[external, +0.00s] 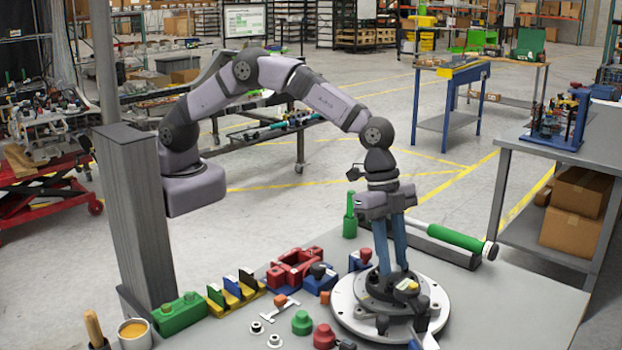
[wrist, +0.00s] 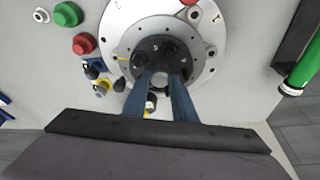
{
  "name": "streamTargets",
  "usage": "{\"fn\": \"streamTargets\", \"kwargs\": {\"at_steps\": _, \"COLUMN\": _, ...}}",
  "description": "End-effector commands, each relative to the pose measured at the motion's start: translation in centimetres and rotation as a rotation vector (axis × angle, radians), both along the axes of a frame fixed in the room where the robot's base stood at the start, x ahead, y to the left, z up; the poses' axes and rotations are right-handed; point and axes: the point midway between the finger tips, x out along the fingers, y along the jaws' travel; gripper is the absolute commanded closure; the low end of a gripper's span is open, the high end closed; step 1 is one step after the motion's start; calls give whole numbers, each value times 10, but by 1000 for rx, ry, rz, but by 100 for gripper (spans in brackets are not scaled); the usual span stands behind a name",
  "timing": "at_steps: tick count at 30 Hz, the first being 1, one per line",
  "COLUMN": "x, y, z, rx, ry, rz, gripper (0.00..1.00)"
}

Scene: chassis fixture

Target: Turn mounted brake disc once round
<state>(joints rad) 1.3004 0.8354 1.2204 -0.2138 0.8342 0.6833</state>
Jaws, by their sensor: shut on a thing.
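The mounted brake disc assembly shows as a wide pale round plate (external: 347,312) with a dark hub (external: 372,290) on top; it also shows in the wrist view as the pale plate (wrist: 120,25) and dark hub (wrist: 155,45). Bolt heads and small number marks sit on the hub. My gripper (external: 394,272) points straight down over the hub with its two blue fingers. In the wrist view my gripper (wrist: 160,80) has its fingertips on either side of a grey round boss at the hub's centre. It is shut on the hub; the exact contact is partly hidden.
A green-handled bar tool (external: 455,238) lies behind the plate. A green bottle-shaped item (external: 349,222) stands behind. Red (external: 324,336) and green (external: 302,322) knobs, a red block (external: 295,268) and a yellow rack (external: 235,290) sit left. The bench is clear at front right.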

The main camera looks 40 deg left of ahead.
Motion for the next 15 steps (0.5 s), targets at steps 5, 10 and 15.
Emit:
{"fn": "streamTargets", "kwargs": {"at_steps": 5, "x": -5, "y": 5, "z": -3, "rx": 20, "ry": 8, "rz": 89, "gripper": 95}}
{"fn": "streamTargets", "kwargs": {"at_steps": 10, "x": -5, "y": 6, "z": -4, "rx": 22, "ry": 6, "rz": 215, "gripper": 95}}
{"fn": "streamTargets", "kwargs": {"at_steps": 15, "x": -3, "y": 5, "z": -4, "rx": 21, "ry": 6, "rz": 283, "gripper": 95}}
